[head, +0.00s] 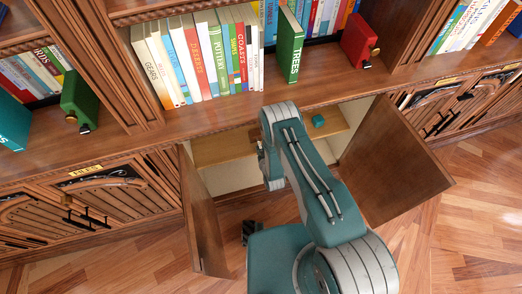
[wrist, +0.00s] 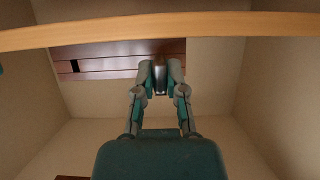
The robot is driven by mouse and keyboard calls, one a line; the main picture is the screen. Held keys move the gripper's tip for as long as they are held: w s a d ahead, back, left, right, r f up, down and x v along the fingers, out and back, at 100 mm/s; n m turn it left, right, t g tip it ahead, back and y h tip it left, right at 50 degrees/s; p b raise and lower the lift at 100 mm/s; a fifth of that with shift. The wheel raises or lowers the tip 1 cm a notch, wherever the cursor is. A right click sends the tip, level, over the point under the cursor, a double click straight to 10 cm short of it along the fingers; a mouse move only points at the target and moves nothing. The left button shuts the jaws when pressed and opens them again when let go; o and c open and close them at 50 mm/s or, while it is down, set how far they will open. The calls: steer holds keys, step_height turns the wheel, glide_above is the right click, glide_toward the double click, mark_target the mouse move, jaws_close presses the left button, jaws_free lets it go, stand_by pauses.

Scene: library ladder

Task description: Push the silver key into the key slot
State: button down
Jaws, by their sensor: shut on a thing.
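In the wrist view my gripper (wrist: 160,68) points into the open cabinet. Its two fingers are shut on a silver, shiny piece, the silver key (wrist: 160,78), of which only a short part shows between them. Beyond is a reddish-brown wooden panel (wrist: 115,58) on the cabinet's inner wall. A small dark rectangular opening, apparently the key slot (wrist: 74,66), is in the panel, to the left of the key and apart from it. In the head view my arm hides most of the gripper, and neither key nor slot can be made out.
A pale wooden shelf edge (wrist: 220,23) crosses the top of the wrist view, close to the fingertips. In the head view, open doors (head: 205,225) and (head: 398,165) flank the cabinet. A small teal block (head: 318,121) sits on its inner shelf (head: 225,149). Books stand above.

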steer(key=shift+w+a, duration=0.2)
steer(key=shift+w, duration=0.4)
steer(key=c, duration=0.6)
jaws_free()
steer(key=v, duration=1.2)
steer(key=shift+f, duration=0.1)
